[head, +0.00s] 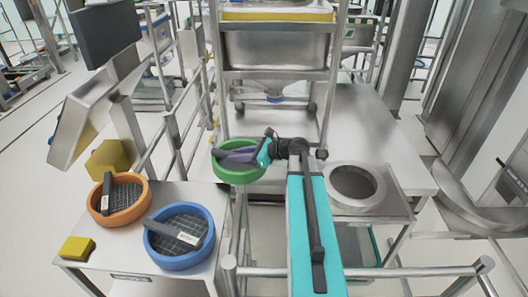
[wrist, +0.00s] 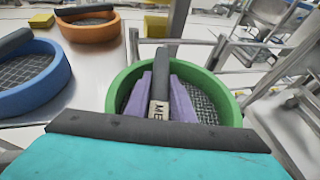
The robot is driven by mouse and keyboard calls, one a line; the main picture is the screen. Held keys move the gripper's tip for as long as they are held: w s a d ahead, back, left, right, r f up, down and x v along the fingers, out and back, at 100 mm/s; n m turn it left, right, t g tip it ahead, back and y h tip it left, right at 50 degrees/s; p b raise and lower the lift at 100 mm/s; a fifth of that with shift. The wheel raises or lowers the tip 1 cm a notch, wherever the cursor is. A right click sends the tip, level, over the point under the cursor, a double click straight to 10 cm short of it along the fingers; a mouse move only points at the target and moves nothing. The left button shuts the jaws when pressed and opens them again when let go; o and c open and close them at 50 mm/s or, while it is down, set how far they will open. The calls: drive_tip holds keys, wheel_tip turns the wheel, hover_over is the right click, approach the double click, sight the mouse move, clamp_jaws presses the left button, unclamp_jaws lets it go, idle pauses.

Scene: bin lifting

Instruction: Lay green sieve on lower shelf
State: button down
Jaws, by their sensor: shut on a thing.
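The green sieve (head: 237,174) is a round green-rimmed sieve with a mesh floor and a dark bar handle across it. My gripper (head: 240,156) is shut on its labelled bar and holds it in the air, right of the table with the other sieves. In the wrist view the green sieve (wrist: 212,85) lies ahead of the purple fingers (wrist: 165,102), which sit on both sides of the bar. A steel rack (head: 277,60) with shelves stands behind the sieve. Which surface is the lower shelf, I cannot tell for sure.
An orange sieve (head: 119,214) and a blue sieve (head: 180,262) lie on the steel table (head: 130,262) at left, with a yellow block (head: 77,248). A steel table with a round opening (head: 355,184) is at right. Metal rails run along the front and left.

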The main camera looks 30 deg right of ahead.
drive_tip(key=s+a+r+n+g+y, duration=0.2)
drive_tip(key=a+r+n, duration=0.1)
drive_tip(key=a, duration=1.1)
drive_tip(key=shift+s+a+g+y, duration=0.15)
drive_tip(key=shift+a+g+y, duration=0.15)
drive_tip(key=shift+g, duration=0.1)
drive_tip(key=shift+d, duration=0.25)
